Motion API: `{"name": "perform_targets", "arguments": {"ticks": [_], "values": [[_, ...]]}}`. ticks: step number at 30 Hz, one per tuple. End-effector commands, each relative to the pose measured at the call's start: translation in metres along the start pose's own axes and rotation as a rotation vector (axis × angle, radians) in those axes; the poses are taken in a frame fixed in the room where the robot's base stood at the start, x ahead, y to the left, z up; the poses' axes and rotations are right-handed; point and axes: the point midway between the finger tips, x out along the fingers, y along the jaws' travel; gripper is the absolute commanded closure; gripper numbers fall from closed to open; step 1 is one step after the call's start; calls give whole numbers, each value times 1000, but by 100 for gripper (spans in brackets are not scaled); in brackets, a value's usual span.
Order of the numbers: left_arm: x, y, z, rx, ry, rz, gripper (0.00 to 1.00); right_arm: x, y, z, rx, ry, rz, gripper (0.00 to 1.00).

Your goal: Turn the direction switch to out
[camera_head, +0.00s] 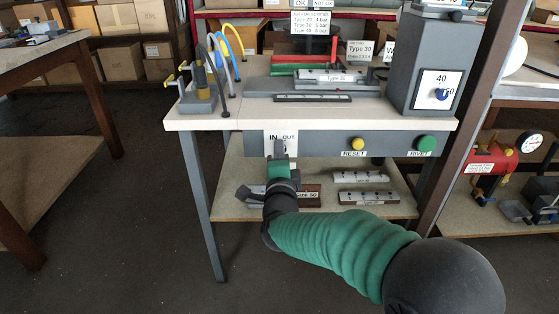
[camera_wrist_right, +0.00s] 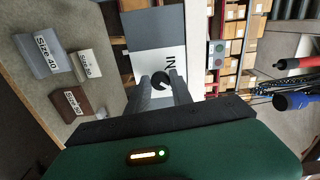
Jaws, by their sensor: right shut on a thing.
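The direction switch has a white plate marked IN and OUT (camera_head: 290,137) on the front of the workbench, at the left end of the grey panel. In the right wrist view its dark round knob (camera_wrist_right: 160,79) shows between my fingers, with the word IN beside it. My right gripper (camera_head: 280,152) reaches up to the plate and is shut on the knob. The gripper hides most of the knob in the head view, and I cannot tell which way it points. My left gripper is not in view.
A yellow RESET button (camera_head: 357,143) and a green RIVET button (camera_head: 426,143) sit right of the switch. A grey machine with a dial (camera_head: 437,90) stands on the bench. Several profiles lie on the lower shelf (camera_head: 240,190). A red tank (camera_head: 490,160) stands at the right.

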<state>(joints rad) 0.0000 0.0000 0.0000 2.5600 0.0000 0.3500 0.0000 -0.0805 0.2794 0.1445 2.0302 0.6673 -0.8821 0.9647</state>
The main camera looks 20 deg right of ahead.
Motion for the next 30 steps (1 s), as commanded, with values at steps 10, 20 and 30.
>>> {"name": "perform_targets", "arguments": {"ticks": [10, 20, 30], "values": [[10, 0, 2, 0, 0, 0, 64, 0, 6, -1, 102, 3, 11, 100], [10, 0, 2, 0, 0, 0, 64, 0, 6, -1, 111, 3, 13, 100], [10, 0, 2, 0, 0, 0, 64, 0, 4, -1, 110, 2, 9, 52]]}}
